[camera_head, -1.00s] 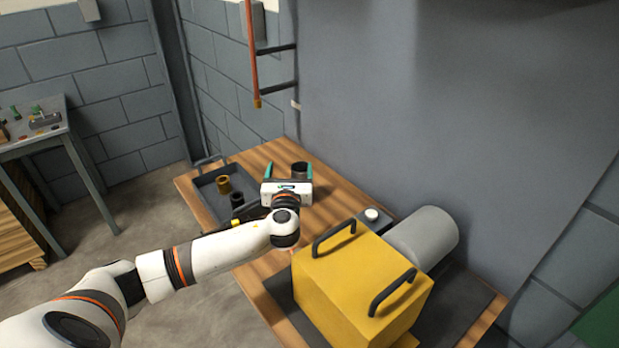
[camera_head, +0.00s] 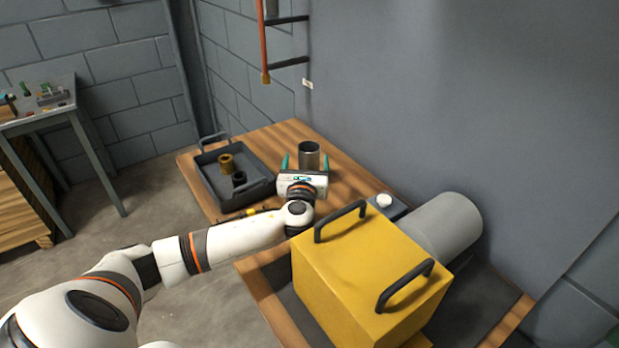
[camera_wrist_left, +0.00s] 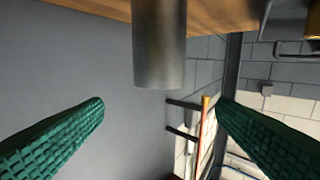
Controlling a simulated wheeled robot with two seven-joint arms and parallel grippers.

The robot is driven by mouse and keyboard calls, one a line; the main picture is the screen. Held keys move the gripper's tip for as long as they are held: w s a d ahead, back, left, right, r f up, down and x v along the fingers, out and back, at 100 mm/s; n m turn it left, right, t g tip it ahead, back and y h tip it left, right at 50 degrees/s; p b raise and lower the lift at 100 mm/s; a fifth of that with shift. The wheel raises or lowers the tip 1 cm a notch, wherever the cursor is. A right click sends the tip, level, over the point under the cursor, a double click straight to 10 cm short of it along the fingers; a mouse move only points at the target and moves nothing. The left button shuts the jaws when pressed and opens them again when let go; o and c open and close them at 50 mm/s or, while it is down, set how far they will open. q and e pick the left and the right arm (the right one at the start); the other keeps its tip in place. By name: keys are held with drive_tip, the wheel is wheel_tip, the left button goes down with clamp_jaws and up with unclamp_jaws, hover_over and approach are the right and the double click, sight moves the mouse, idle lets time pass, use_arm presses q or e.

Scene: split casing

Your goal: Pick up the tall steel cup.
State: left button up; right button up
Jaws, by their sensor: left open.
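The tall steel cup (camera_head: 309,153) stands upright on the wooden table, just beyond my left gripper. My left gripper (camera_head: 305,160) is open, with its green fingers pointing at the cup and spread to either side of it. In the left wrist view the table is at the top, and the cup (camera_wrist_left: 160,45) hangs down between the fingers (camera_wrist_left: 161,102), with clear gaps on both sides. I see no contact. The cup's lower part is partly hidden by the gripper in the head view. My right gripper is not in view.
A dark tray (camera_head: 207,190) with a brass ring piece (camera_head: 226,163) and a black one (camera_head: 239,179) lies left of my gripper. A yellow casing (camera_head: 365,275) with black handles and a grey cylinder (camera_head: 447,226) stand at the near right. A grey wall (camera_head: 430,110) rises behind the table.

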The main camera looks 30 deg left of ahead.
sight(308, 158)
use_arm(q)
wheel_tip(308, 158, down, 3)
drive_tip(key=shift+s+r+b, duration=0.1)
drive_tip(key=shift+b, duration=0.85)
drive_tip(key=x, duration=0.6)
drive_tip(key=shift+r, duration=0.15)
drive_tip(key=shift+x, duration=0.8)
drive_tip(key=shift+d, duration=0.1)
drive_tip(key=c, duration=1.4)
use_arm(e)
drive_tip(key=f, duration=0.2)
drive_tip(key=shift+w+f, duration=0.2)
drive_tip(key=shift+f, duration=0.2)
